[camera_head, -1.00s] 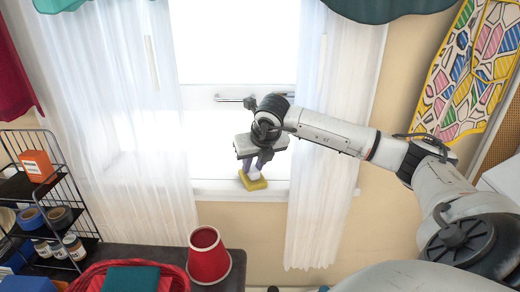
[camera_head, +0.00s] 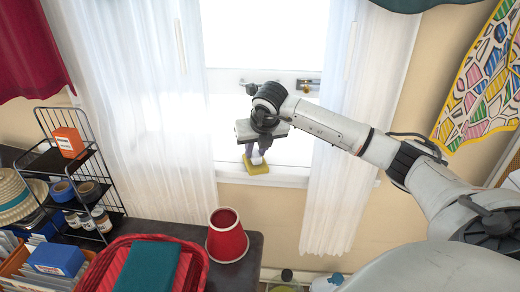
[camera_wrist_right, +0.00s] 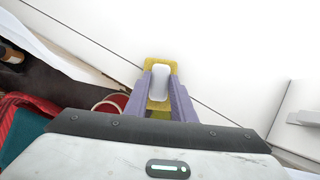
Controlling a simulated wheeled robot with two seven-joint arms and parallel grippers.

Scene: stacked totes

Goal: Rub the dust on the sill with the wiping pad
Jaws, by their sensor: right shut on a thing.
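The wiping pad (camera_head: 258,169) is yellow with a pale handle, and my right gripper (camera_head: 256,156) is shut on that handle. In the right wrist view the pad (camera_wrist_right: 161,66) shows beyond the purple fingers (camera_wrist_right: 159,98), with the white handle between them. The white sill (camera_head: 285,175) runs below the bright window. The pad is at the sill's front edge; I cannot tell whether it touches. No dust can be made out on the bright sill. My left gripper is out of view.
White curtains (camera_head: 335,150) hang on both sides of the window. A red lampshade-like cup (camera_head: 227,238) and a red basket (camera_head: 190,270) stand on the dark table below. A black wire rack (camera_head: 95,165) with tapes and jars stands at the left.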

